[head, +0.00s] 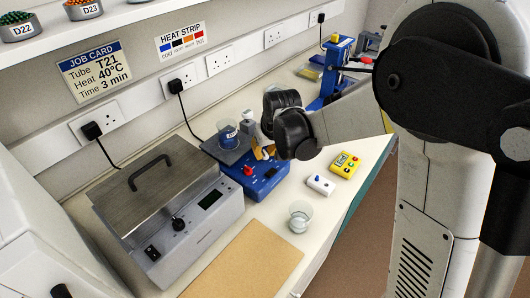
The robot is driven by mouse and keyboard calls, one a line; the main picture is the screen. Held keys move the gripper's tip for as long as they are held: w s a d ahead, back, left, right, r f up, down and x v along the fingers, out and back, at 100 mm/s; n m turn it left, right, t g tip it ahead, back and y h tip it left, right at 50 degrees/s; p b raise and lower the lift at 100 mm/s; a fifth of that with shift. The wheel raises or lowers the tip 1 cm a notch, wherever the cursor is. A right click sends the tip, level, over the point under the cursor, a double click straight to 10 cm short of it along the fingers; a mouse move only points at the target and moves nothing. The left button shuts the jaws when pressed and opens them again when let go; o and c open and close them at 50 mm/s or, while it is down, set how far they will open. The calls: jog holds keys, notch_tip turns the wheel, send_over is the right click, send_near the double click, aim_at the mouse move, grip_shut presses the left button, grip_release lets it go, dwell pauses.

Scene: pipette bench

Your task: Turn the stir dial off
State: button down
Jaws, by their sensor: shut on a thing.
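The blue stirrer (262,184) stands on the bench right of the grey metal bath. The dial's setting cannot be read.
The grey bath (165,210) with a lid handle fills the left. A clear beaker (300,216), a white switch box (321,184) and a yellow box (345,165) stand near the bench's front edge. A tan mat (245,262) lies bare in front. A blue stand (331,80) is behind.

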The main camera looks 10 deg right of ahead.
jog(key=n+y, duration=0.1)
jog(key=n, duration=0.1)
jog(key=n+g, duration=0.1)
jog(key=n, duration=0.2)
jog(key=shift+n+y, duration=0.3)
jog(key=shift+y, duration=0.1)
dwell(0.3)
jog(key=c, duration=1.3)
grip_release()
jog(key=v, duration=1.2)
jog(key=shift+w, duration=0.15)
